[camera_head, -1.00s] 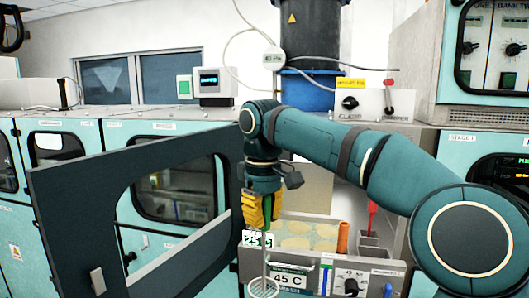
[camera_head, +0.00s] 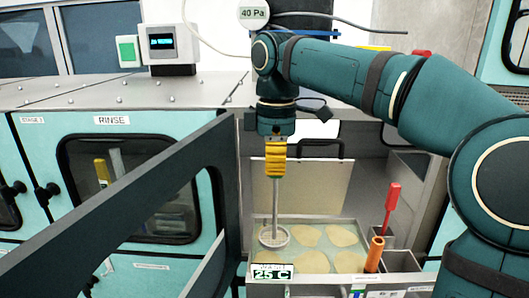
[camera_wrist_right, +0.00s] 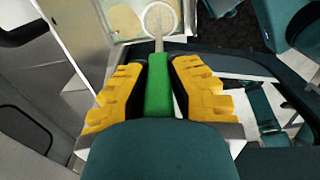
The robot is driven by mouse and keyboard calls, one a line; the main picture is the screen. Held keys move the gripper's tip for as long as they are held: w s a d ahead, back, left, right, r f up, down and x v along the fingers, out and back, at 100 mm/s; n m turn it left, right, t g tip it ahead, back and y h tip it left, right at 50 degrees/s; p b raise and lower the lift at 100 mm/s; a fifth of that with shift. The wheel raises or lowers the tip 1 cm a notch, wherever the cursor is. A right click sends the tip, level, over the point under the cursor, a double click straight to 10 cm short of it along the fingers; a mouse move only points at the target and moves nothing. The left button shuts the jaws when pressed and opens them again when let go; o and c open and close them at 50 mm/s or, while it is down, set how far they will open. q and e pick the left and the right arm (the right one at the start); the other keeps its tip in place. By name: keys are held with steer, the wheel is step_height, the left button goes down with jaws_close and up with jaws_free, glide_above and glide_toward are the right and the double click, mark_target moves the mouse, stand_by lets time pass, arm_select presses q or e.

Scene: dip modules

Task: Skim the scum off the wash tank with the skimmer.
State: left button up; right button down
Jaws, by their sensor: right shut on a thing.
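The wash tank (camera_head: 300,221) is an open rectangular tank with several pale yellow scum patches (camera_head: 312,235) on its surface. My right gripper (camera_head: 276,174), with yellow fingers, is shut on the skimmer above the tank's left part. The skimmer's grey rod (camera_head: 275,205) hangs nearly upright, with its round hoop (camera_head: 274,236) at the left end of the tank. I cannot tell whether the hoop touches the liquid. In the right wrist view the green handle (camera_wrist_right: 159,88) lies between the yellow fingers, with the hoop (camera_wrist_right: 160,19) beyond. My left gripper is out of view.
A dark framed door (camera_head: 120,215) stands open left of the tank. A red-handled tool (camera_head: 391,205) stands in a holder at the tank's right, and an orange cylinder (camera_head: 374,254) leans at its front right. A pale panel (camera_head: 310,185) stands behind the tank.

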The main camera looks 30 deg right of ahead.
mark_target(277, 181)
steer(key=shift+s+d+f, duration=0.1)
steer(key=shift+s+f, duration=0.1)
steer(key=shift+f, duration=0.55)
step_height(277, 181, down, 2)
steer(key=b, duration=0.2)
steer(key=shift+f+b, duration=0.25)
steer(key=shift+b, duration=0.05)
steer(key=shift+w+f+b, duration=0.1)
steer(key=shift+f+b, duration=1.15)
steer(key=shift+f, duration=0.85)
steer(key=shift+d, duration=0.1)
steer(key=s+d, duration=0.4)
steer(key=d, duration=0.3)
steer(key=shift+s, duration=0.3)
steer(key=shift+d, duration=0.15)
steer(key=s+d+p, duration=0.1)
steer(key=s+d, duration=0.4)
steer(key=d, duration=0.3)
stand_by(0.3)
